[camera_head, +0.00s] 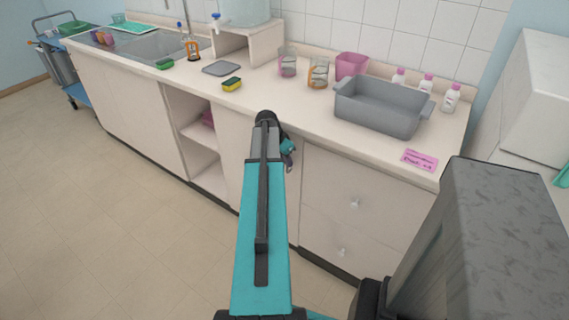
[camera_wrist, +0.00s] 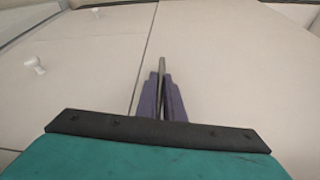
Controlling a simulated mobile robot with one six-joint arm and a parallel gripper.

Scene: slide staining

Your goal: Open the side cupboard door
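The pale cupboard door (camera_head: 229,153) is shut, left of the drawers, and my arm hides most of it in the head view. In the wrist view the door panel (camera_wrist: 240,70) lies flat in front of my gripper (camera_wrist: 162,85). My two dark purple fingers are close together, with a thin grey bar (camera_wrist: 162,66) between them that looks like a handle. Whether they press on it I cannot tell. In the head view my gripper (camera_head: 288,155) is at the door's upper right, partly hidden by my arm.
Two drawers with pale knobs (camera_head: 355,203) are right of the door. An open shelf (camera_head: 205,138) is on its left. The counter above holds a grey basin (camera_head: 378,112), a sponge (camera_head: 232,84) and bottles (camera_head: 451,98). The floor (camera_head: 110,220) in front is clear.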

